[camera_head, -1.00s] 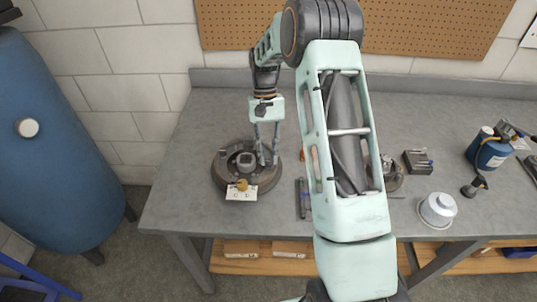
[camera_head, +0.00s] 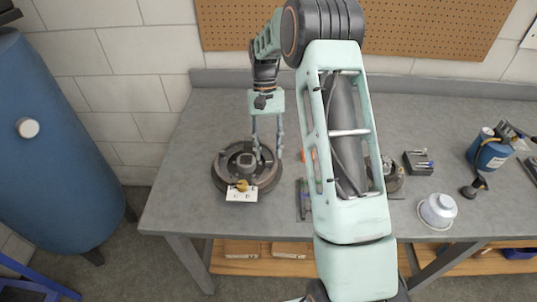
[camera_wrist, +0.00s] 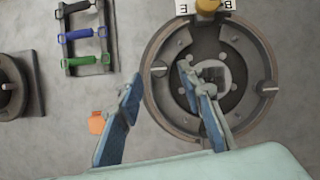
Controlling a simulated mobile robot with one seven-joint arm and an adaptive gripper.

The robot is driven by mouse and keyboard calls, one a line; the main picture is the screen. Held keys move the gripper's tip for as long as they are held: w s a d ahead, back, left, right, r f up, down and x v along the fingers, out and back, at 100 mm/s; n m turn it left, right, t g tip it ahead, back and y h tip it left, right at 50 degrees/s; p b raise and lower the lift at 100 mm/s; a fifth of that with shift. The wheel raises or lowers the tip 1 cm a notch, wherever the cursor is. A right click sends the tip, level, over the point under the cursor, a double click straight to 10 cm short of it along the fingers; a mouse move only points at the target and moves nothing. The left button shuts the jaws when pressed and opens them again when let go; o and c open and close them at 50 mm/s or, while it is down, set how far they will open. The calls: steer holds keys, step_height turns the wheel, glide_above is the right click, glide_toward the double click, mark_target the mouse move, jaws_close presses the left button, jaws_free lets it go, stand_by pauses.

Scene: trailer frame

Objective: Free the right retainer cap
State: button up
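A round dark drum unit (camera_head: 219,178) lies on the bench at the left in the head view. The wrist view shows its wide ring (camera_wrist: 245,128) and inner hub, turned about half round from the head view. Two small pale caps sit opposite each other on the ring: one on the left (camera_wrist: 158,71) and one on the right (camera_wrist: 267,88) in the wrist view. My gripper (camera_head: 268,160) is open and empty over the drum's right side. In the wrist view its fingertips (camera_wrist: 159,74) lie either side of the left-hand cap. Contact and height cannot be told.
A brass-coloured piece (camera_head: 241,185) and a white tag (camera_head: 242,195) are at the drum's front edge. A rack (camera_wrist: 82,67) of coloured-handled tools lies beside it. A small orange piece (camera_wrist: 96,122) is nearby. A white bowl-shaped part (camera_head: 437,209) and a blue canister (camera_head: 488,151) stand at right.

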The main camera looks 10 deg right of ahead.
steer(key=v, duration=0.9)
steer(key=shift+w+r, duration=0.15)
steer(key=shift+r, duration=0.25)
steer(key=shift+w, duration=0.1)
